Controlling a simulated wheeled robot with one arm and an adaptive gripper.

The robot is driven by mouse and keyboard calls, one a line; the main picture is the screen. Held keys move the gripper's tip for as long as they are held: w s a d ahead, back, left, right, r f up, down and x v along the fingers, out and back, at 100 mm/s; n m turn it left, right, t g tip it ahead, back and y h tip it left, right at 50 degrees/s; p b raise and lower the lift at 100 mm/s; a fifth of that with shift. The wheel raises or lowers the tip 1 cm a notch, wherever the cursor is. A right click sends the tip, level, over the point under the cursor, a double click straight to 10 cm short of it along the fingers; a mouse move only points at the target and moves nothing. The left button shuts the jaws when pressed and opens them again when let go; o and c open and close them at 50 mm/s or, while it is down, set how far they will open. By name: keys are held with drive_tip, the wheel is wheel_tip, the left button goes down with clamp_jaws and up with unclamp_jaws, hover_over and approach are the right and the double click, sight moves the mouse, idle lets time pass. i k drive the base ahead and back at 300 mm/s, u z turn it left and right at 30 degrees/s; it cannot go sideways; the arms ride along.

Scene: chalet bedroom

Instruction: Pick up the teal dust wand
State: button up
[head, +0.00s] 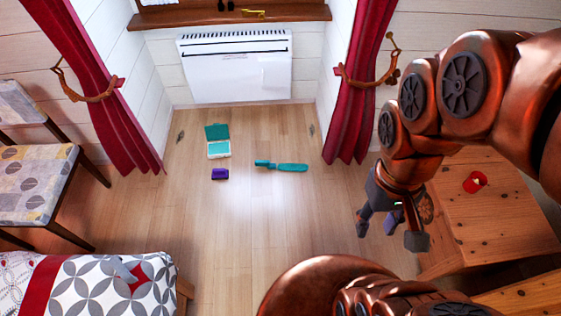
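The teal dust wand (290,168) lies flat on the wooden floor in the middle of the head view, in front of the white wall heater. Its wider part points right and its narrow end points left. My gripper (389,233) hangs at the right, in the air and pointing down. Its fingers are spread apart and it looks open. It is well apart from the wand, to the right of it and nearer to me. A bluish part shows between the fingers; I cannot tell what it is.
A teal open case (217,133) and a purple block (220,174) lie left of the wand. A wooden table (490,235) with a red item (475,182) stands right, near my gripper. A bed (90,285) and chairs (38,185) are left.

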sight(289, 167)
drive_tip(key=k, duration=0.35)
drive_tip(key=z, duration=0.35)
drive_tip(key=i, duration=1.35)
drive_tip(key=u, duration=1.6)
drive_tip(key=i, duration=0.45)
drive_tip(key=u, duration=0.6)
